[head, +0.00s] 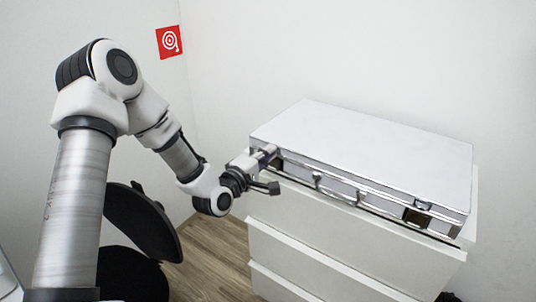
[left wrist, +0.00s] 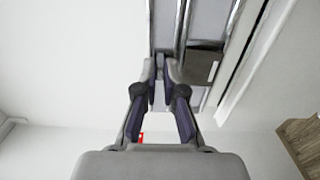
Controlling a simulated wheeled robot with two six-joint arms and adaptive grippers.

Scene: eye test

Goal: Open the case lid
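A silver case (head: 370,145) lies flat on a white chest of drawers, its lid down. Its front has a metal handle (head: 335,188) in the middle and a latch (head: 423,206) near the right end. My left gripper (head: 266,157) is at the left end of the case's front and hides the left latch in the head view. In the left wrist view, my left gripper's fingertips (left wrist: 161,72) are close together, one on each side of a small grey latch piece (left wrist: 160,60), and appear to pinch it. My right gripper is in neither view.
The white chest of drawers (head: 310,250) stands against the wall. A dark round-seated chair or stool (head: 142,222) is left of it, behind my left arm. Wooden floor (head: 215,255) shows between them. A red sign (head: 169,41) hangs on the wall.

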